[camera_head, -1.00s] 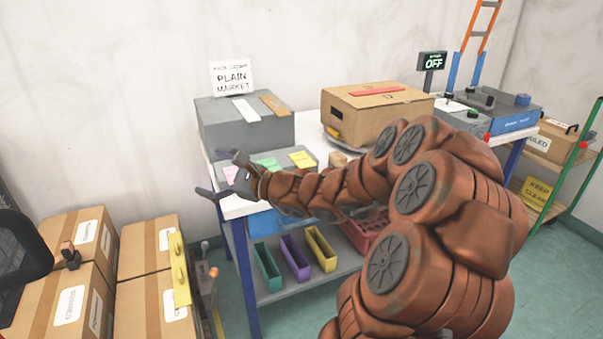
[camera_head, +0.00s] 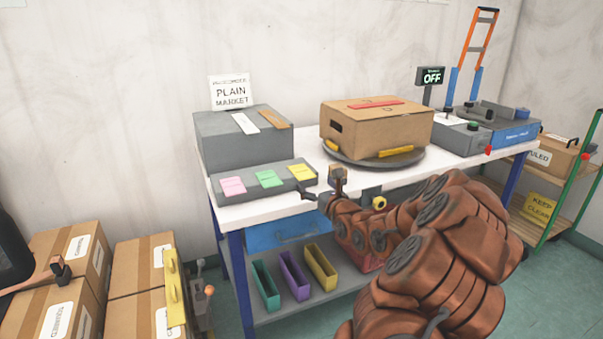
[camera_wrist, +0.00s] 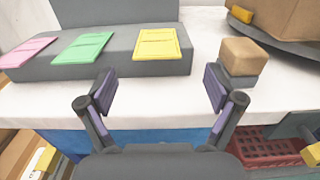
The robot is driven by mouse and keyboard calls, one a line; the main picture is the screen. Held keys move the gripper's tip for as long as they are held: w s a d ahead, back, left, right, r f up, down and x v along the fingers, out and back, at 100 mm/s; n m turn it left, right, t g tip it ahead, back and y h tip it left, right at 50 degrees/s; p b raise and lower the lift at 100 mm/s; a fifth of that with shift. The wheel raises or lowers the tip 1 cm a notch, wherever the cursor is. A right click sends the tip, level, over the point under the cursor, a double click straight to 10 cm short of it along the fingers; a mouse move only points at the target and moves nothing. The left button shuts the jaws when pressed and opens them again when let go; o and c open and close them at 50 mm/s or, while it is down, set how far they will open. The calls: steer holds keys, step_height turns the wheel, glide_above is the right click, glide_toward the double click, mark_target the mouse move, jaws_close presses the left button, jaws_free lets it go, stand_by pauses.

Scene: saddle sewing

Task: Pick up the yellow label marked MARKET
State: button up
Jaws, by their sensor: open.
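The yellow label (camera_head: 302,173) lies at the right end of a sloped grey holder (camera_head: 265,187) on the white table. In the wrist view the yellow label (camera_wrist: 158,44) is ahead of my gripper and a little left of the middle between its fingers; its print is too small to read. A green label (camera_head: 269,178) and a pink label (camera_head: 232,185) lie to its left on the holder. My gripper (camera_wrist: 160,92) is open and empty. In the head view my gripper (camera_head: 323,193) is at the table's front edge, just right of the holder's end.
A small brown block on a grey base (camera_wrist: 243,58) stands right of the holder, close to my right finger. A cardboard box (camera_head: 375,130) sits on a round turntable behind. A sign (camera_head: 231,93) reads PLAIN MARKET. Coloured bins (camera_head: 295,276) stand on the lower shelf.

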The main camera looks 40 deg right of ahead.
mark_target(308, 178)
steer(key=x, duration=0.4)
steer(key=shift+w+f, duration=0.1)
steer(key=shift+w, duration=0.35)
steer(key=c, duration=0.8)
